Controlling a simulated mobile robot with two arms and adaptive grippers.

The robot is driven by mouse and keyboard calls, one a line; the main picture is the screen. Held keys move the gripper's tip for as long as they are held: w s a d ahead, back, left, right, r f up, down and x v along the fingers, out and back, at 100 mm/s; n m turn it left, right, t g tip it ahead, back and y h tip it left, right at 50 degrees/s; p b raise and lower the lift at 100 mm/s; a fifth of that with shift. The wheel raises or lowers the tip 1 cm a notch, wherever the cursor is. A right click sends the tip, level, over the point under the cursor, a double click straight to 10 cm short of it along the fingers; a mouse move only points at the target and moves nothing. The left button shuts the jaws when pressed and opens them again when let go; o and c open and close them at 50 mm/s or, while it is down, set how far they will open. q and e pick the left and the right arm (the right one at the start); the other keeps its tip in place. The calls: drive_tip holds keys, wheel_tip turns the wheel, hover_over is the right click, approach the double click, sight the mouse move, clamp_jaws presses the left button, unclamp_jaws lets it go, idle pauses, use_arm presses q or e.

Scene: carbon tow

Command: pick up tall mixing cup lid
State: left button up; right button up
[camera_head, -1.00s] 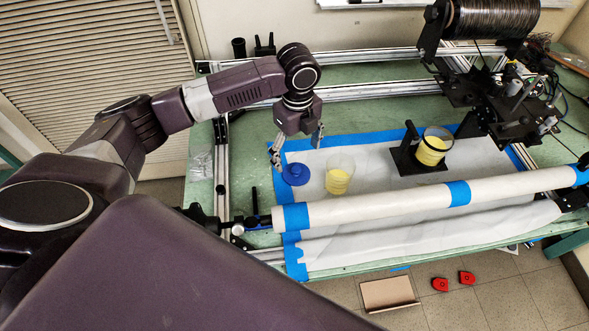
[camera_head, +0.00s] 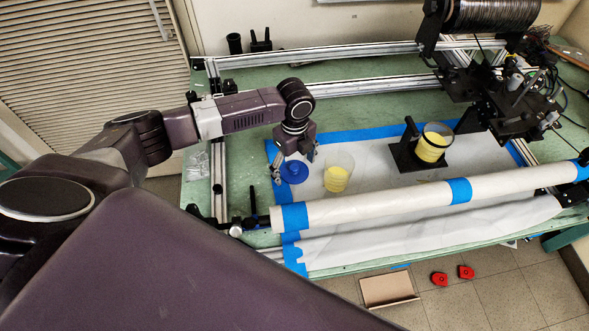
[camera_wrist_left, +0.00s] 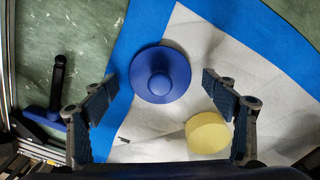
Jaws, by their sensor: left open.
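The blue lid (camera_head: 294,171), round with a raised knob, lies on the white sheet at its blue-taped left edge. It also shows in the left wrist view (camera_wrist_left: 160,74), ahead of and between my open fingers. My left gripper (camera_head: 295,168) is open and empty, its fingers pointing down around the lid's place in the head view; I cannot tell its exact height. A clear cup with yellow contents (camera_head: 337,176) stands just right of the lid. In the left wrist view the yellow contents (camera_wrist_left: 208,132) show close to the right finger. My right gripper is not in view.
A second clear cup with yellow contents (camera_head: 433,145) stands in a black holder (camera_head: 410,160). A white roller (camera_head: 380,204) with blue tape crosses in front. A black-handled tool (camera_wrist_left: 57,90) is left of the left finger. Green tabletop is free behind the sheet.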

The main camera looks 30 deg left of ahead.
use_arm(q)
drive_tip(key=shift+c, duration=0.4)
drive_tip(key=c, duration=0.7)
drive_tip(key=shift+r, duration=0.1)
